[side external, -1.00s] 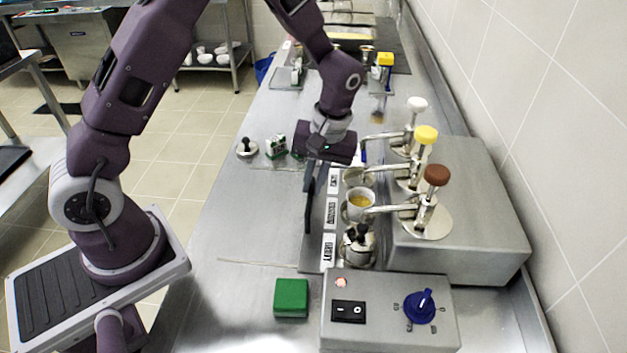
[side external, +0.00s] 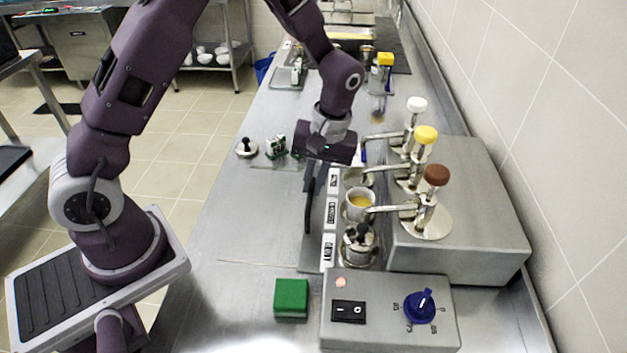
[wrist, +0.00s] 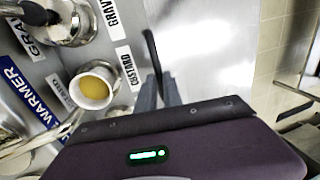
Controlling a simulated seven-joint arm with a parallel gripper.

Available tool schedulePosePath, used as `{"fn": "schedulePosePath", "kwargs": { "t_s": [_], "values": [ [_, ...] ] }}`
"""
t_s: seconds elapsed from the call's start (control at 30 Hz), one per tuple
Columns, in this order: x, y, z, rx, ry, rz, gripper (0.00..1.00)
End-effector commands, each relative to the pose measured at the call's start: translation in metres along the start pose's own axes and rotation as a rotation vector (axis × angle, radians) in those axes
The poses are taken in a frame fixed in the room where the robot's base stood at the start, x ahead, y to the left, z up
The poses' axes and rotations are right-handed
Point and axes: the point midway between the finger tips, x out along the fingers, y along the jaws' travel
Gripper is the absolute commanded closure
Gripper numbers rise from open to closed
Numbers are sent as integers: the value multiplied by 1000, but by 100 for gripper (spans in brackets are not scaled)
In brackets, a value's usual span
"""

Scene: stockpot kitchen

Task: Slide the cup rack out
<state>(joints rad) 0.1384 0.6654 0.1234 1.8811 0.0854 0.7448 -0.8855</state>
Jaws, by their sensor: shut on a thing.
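The cup rack (side external: 314,247) is a low metal tray on the counter, left of the dispensers. A strip of white labels, including GRAVY and CUSTARD, runs along it. A dark upright handle (side external: 308,205) stands on its left side and also shows in the wrist view (wrist: 152,52). My gripper (wrist: 160,92) is shut on this handle, with its body above the rack's far part. A white cup of yellow liquid (side external: 359,203) sits beside the CUSTARD label, under a spout. It also shows in the wrist view (wrist: 95,88). The fingertips are mostly hidden in the side view.
The dispenser unit (side external: 465,220) with white, yellow and brown knobs stands right of the rack. A metal pot (side external: 358,246) is at the rack's near end. A control box (side external: 390,312) and green block (side external: 291,298) lie nearer. The counter left of the handle is mostly clear.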

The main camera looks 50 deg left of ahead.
Motion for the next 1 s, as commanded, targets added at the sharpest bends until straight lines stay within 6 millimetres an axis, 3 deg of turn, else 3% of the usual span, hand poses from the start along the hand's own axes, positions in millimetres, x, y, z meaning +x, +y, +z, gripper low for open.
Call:
{"fn": "schedulePosePath", "kwargs": {
  "t_s": [0.57, 0.77, 1.0],
  "values": [
    [0, -7, 0, 0, 0, 1, 100],
    [6, -38, 0, -3, -1, 0, 100],
    [17, -93, 1, -5, -2, 0, 100]
  ]
}}
